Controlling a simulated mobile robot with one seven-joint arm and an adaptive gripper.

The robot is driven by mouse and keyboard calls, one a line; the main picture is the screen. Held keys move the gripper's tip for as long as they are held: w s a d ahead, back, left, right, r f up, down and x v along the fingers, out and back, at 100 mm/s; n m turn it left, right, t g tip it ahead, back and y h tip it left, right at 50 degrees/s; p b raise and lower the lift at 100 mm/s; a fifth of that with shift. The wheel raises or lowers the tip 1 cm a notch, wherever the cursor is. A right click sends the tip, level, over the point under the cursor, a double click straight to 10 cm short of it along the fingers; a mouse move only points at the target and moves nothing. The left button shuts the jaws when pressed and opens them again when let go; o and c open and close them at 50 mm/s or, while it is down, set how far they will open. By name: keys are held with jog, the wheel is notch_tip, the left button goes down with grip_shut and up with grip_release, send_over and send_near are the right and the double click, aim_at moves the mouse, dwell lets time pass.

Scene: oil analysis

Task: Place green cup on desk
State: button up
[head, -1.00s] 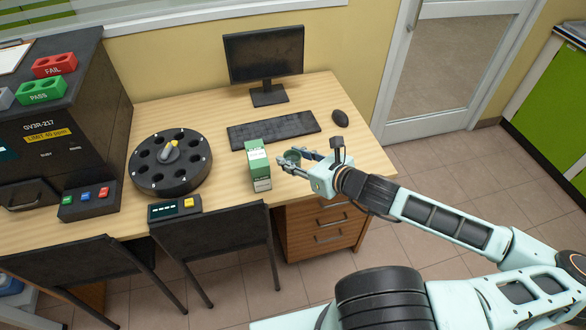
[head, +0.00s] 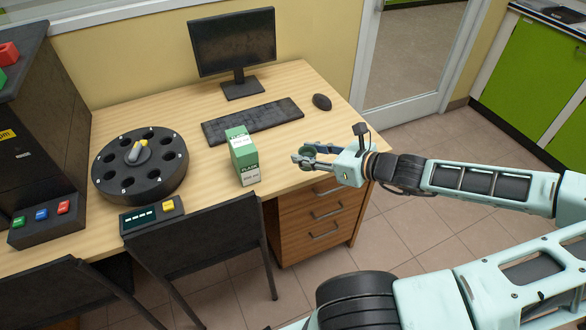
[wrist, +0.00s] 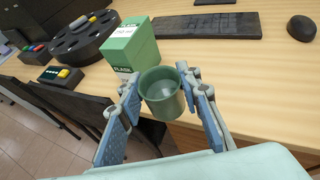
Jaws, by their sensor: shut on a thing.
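The green cup (wrist: 162,95) is upright between the two fingers of my gripper (wrist: 164,100) in the wrist view. The fingers are shut on it from both sides. In the head view my gripper (head: 302,156) is by the front right part of the wooden desk (head: 285,185), to the right of the green flask box. The cup is small and partly hidden by the fingers there. In the wrist view it overlaps the desk's front edge, and I cannot tell whether it touches the top.
The green flask box (head: 243,156) stands left of my gripper. A black carousel (head: 140,168), keyboard (head: 253,121), monitor (head: 232,42) and mouse (head: 321,102) are on the desk. A black chair (head: 200,237) stands in front. The desktop between keyboard and gripper is bare.

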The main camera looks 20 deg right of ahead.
jog(key=shift+d+r+h+b, duration=0.6)
jog(key=shift+d+r+b, duration=0.85)
jog(key=shift+d+b, duration=2.35)
jog(key=shift+m+t, duration=0.3)
jog(key=shift+m, duration=0.2)
jog(key=f+b+x, duration=0.1)
jog(key=b+x, duration=0.1)
jog(key=x, duration=0.3)
jog(key=d+b+x, duration=0.1)
jog(key=b+x, duration=0.1)
jog(key=x, duration=0.3)
jog(key=d+f+b+x, duration=0.1)
jog(key=b+x, duration=0.1)
jog(key=x, duration=0.4)
jog(key=shift+s+d+f, duration=0.1)
jog(key=shift+s+f, duration=0.05)
jog(key=shift+f, duration=0.2)
jog(key=shift+f+b, duration=0.25)
jog(key=shift+b, duration=0.1)
jog(key=shift+w+f+b, duration=0.2)
jog(key=shift+f+b, duration=0.15)
jog(key=shift+f, duration=0.5)
jog(key=shift+w+f+b, duration=0.15)
jog(key=shift+f+b, duration=0.15)
jog(key=shift+f, duration=0.55)
jog(key=shift+f, duration=0.1)
